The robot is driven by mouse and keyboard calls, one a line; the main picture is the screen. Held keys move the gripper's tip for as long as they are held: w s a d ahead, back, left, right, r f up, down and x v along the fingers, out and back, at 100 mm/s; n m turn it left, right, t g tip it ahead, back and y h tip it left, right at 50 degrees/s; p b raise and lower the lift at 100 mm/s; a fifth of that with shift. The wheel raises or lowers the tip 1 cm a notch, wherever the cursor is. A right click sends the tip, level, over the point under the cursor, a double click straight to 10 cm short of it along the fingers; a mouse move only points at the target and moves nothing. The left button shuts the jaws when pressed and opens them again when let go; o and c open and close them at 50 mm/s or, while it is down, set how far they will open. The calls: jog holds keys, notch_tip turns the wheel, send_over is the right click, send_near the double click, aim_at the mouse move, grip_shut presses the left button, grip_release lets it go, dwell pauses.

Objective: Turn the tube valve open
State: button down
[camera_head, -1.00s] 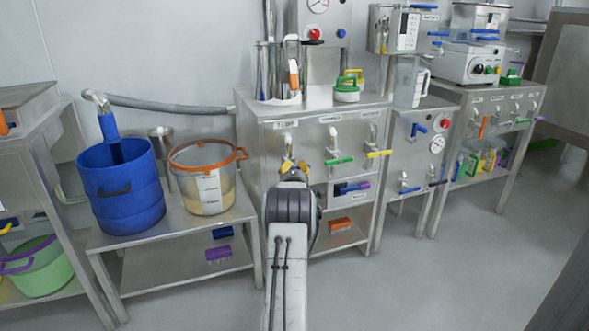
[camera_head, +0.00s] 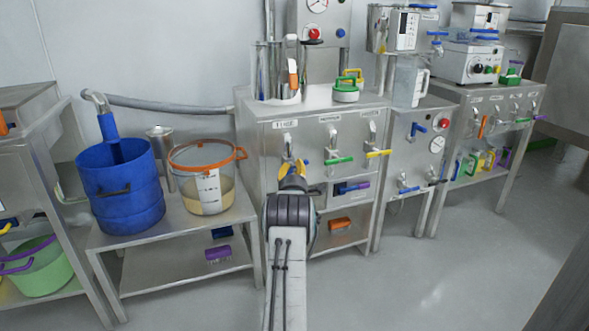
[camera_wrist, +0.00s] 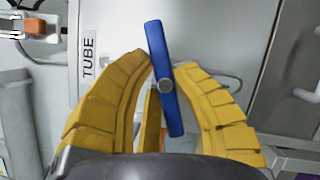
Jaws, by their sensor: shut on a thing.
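The tube valve is on the front of the steel cabinet under the TUBE label (camera_wrist: 88,57). Its blue bar handle (camera_wrist: 172,112) shows in the wrist view with a round grey pivot at its middle, and it runs nearly top to bottom there with a slight tilt. My gripper (camera_wrist: 164,62) has its yellow fingers on both sides of the handle, shut on it near the pivot. In the head view my gripper (camera_head: 293,166) is at the valve's spout (camera_head: 287,144) and covers most of the handle.
To the right on the same cabinet are a green-handled valve (camera_head: 339,160) and a yellow-handled valve (camera_head: 378,153). A blue barrel (camera_head: 120,190) and a clear orange-rimmed bucket (camera_head: 206,178) stand on the low table at left. The floor at right is free.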

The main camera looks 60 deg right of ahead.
jog(key=c, duration=1.3)
grip_release()
jog(key=shift+w+a+r, duration=0.1)
jog(key=shift+w+a, duration=0.05)
jog(key=shift+w, duration=0.2)
jog(key=o, duration=0.4)
jog(key=shift+s, duration=0.15)
jog(key=v, duration=1.1)
jog(key=shift+s+a, duration=0.25)
jog(key=shift+a, duration=0.1)
jog(key=shift+o, duration=0.3)
